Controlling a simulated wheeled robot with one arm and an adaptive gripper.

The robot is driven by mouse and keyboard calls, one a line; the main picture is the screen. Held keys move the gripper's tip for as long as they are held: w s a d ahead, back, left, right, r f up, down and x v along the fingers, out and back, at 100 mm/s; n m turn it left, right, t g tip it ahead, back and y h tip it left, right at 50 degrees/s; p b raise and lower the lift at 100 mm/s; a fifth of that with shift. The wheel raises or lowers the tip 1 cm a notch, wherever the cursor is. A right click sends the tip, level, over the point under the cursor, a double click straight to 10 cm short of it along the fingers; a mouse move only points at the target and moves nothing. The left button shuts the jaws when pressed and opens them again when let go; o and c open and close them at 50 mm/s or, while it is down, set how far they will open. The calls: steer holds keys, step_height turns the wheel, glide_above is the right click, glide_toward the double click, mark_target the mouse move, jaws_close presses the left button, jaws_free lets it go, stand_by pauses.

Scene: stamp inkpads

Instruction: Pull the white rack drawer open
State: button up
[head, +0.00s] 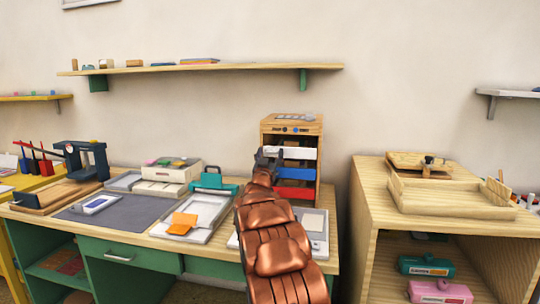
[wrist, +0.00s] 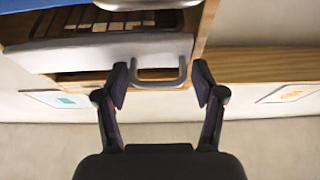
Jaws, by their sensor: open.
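The wooden rack (head: 318,165) stands at the back right of the desk, with white, blue and red drawers stacked in it. The white drawer (head: 300,153) is the top one, and its left part is hidden behind my gripper (head: 268,157). In the wrist view the pale drawer front (wrist: 120,50) has a looped metal handle (wrist: 160,84). My gripper (wrist: 162,85) is open there, one finger on each side of the handle. Neither finger clearly touches it. How far the drawer stands out is hard to tell.
Below the white drawer are the blue drawer (head: 294,173) and the red drawer (head: 296,191). A grey tray (head: 222,206) and a teal stamp holder (head: 212,180) sit left of my arm. A wooden cabinet (head: 365,205) stands to the right, across a gap.

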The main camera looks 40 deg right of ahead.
steer(key=shift+c, duration=0.2)
jaws_close()
steer(key=shift+a, duration=0.1)
